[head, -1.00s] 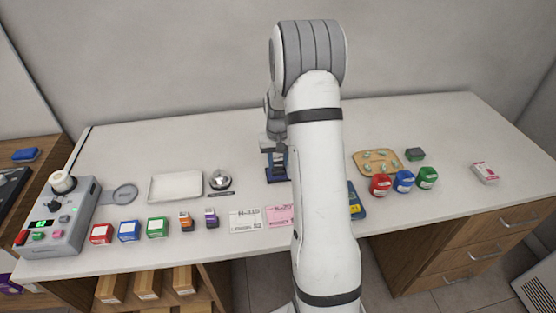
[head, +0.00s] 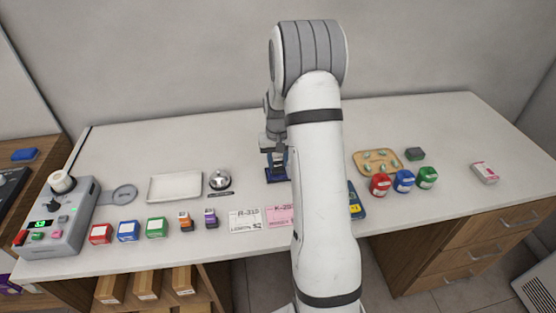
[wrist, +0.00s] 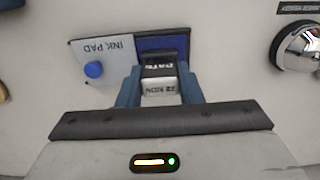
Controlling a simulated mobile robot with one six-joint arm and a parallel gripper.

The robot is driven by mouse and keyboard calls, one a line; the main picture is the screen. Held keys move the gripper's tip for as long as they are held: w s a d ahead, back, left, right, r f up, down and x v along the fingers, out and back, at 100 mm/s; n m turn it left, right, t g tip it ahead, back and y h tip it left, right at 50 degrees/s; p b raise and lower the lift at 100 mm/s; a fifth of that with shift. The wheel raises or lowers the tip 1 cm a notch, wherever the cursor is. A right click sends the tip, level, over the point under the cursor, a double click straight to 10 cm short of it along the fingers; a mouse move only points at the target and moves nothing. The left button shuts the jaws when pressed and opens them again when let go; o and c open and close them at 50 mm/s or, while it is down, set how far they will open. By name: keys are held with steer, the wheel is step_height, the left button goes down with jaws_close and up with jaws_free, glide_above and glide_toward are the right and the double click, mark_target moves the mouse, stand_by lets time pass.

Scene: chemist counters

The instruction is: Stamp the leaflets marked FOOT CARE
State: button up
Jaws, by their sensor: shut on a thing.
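In the head view my gripper (head: 275,145) is low over the ink pad (head: 278,175), partly behind my arm. In the wrist view the ink pad (wrist: 108,52) is open, with a grey lid marked INK PAD and a blue pad (wrist: 162,43). The stamp's foot is at the blue pad; I cannot tell if it touches. A white slip (head: 245,221) and a pink slip (head: 280,216) lie in front. I cannot read FOOT CARE on anything.
A bell (head: 220,179) and white tray (head: 175,186) stand left. Small boxes and two small stamps line the front left, beside a grey machine (head: 60,222). Right of my arm are a tan board (head: 377,158) and several coloured items. The counter behind is clear.

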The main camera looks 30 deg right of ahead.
steer(key=shift+r+p, duration=1.95)
steer(key=shift+r, duration=1.5)
